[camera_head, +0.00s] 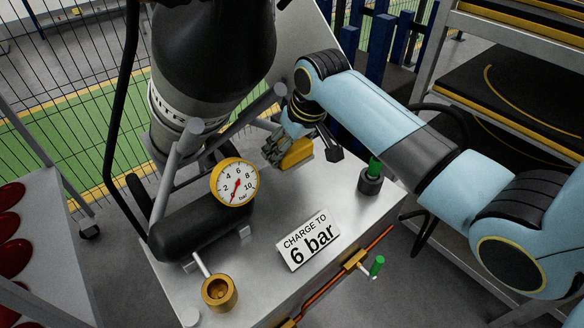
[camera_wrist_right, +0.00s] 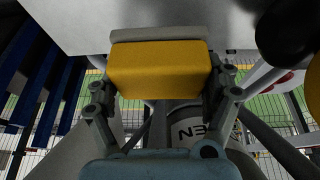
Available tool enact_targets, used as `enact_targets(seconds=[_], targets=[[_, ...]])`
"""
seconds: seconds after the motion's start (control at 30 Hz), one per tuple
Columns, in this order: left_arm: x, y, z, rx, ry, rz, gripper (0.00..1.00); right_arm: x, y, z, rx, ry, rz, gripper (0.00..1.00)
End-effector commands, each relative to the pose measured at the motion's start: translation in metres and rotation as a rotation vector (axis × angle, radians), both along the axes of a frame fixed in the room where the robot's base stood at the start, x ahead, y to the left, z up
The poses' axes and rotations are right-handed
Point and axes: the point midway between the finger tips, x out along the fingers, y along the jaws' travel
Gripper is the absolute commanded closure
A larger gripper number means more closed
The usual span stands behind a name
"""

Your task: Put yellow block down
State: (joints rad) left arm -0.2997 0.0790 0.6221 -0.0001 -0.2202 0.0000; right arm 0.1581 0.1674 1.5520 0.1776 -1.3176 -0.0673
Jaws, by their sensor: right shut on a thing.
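The yellow block (camera_head: 297,154) is at the far part of the grey metal bench top (camera_head: 345,215). My right gripper (camera_head: 284,150) is shut on it, with the arm reaching in from the right. In the right wrist view the yellow block (camera_wrist_right: 158,72) lies between the two fingers of my right gripper (camera_wrist_right: 160,88), one on each side. A pale grey strip shows along its upper edge in that view. I cannot tell whether the block touches the bench top. My left gripper is not in view.
A pressure gauge (camera_head: 236,182) on a black cylinder (camera_head: 196,225) stands left of the block. A green-handled black holder (camera_head: 370,182) stands to the right. A "CHARGE TO 6 bar" sign (camera_head: 307,241) and a brass cup (camera_head: 219,292) are nearer. Bare bench lies between gauge and holder.

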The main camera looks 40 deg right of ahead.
Motion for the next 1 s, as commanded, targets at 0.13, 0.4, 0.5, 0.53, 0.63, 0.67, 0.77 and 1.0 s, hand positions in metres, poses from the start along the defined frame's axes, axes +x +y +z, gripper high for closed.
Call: enact_targets(seconds=[0.13,0.4,0.5,0.53,0.63,0.67,0.77,1.0], targets=[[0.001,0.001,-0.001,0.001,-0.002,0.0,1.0,-0.006,0.0,-0.027,-0.001,0.012,0.0,0.43],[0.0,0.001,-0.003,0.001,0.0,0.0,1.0,-0.006,0.0,-0.057,0.0,0.011,-0.001,0.43],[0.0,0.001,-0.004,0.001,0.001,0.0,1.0,-0.006,0.0,-0.067,-0.001,0.01,0.0,0.43],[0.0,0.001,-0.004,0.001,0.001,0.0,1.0,-0.006,0.0,-0.069,-0.001,0.009,0.0,0.43],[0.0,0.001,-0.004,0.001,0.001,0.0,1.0,-0.006,0.0,-0.069,-0.002,0.008,0.0,0.43],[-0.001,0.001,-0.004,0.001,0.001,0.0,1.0,-0.006,0.0,-0.069,-0.002,0.008,0.0,0.43],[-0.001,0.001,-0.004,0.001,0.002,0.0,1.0,-0.006,0.0,-0.069,-0.001,0.008,0.0,0.43],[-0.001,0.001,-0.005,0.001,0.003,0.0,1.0,-0.006,0.0,-0.07,-0.001,0.009,-0.001,0.0]])
